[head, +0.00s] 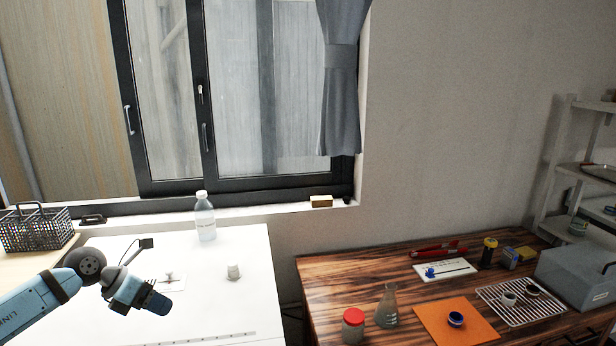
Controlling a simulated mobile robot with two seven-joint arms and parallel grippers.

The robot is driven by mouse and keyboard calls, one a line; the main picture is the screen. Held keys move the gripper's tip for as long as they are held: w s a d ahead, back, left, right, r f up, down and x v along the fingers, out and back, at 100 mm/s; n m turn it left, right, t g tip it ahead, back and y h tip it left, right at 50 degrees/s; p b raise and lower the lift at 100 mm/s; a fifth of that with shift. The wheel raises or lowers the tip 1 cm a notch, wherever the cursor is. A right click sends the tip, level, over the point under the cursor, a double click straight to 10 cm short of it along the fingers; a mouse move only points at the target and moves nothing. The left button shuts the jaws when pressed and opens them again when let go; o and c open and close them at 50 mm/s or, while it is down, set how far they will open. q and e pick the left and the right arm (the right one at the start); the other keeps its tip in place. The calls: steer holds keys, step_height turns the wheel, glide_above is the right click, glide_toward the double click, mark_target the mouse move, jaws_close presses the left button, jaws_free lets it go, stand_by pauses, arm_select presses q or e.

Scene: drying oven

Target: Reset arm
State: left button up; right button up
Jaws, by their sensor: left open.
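My left arm comes in from the left over the white table (240,295). Its gripper (145,302) is open and hangs above the table, with nothing seen between its fingers. A small white cup-like piece (233,271) stands to the right of the gripper, apart from it. A pale card with a small grey object (170,277) lies close behind the gripper and is partly covered by it. My right gripper is not in view.
A clear bottle (205,218) stands at the table's back edge, and a wire basket (37,230) at far left. The wooden table (330,275) holds a red-lidded jar (353,325), a flask (387,306), an orange mat (432,322), a wire rack (545,308) and a grey box (580,272).

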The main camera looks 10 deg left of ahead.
arm_select(q)
steer(key=s+d+f+n+t+h+p, duration=0.1)
steer(key=s+d+n+t+h+p, duration=0.25)
steer(key=d+n, duration=0.5)
steer(key=s+d+f+n+t+h+p, duration=0.1)
steer(key=s+d+n+t+h+p, duration=0.1)
steer(key=s+d+n+t+h, duration=0.45)
steer(key=s+d+f+n+g+y+p, duration=0.3)
steer(key=s+f+n+y, duration=1.1)
steer(key=n, duration=0.9)
steer(key=s+p, duration=0.1)
steer(key=s, duration=0.2)
steer(key=shift+s+d+f, duration=0.3)
steer(key=shift+s, duration=0.05)
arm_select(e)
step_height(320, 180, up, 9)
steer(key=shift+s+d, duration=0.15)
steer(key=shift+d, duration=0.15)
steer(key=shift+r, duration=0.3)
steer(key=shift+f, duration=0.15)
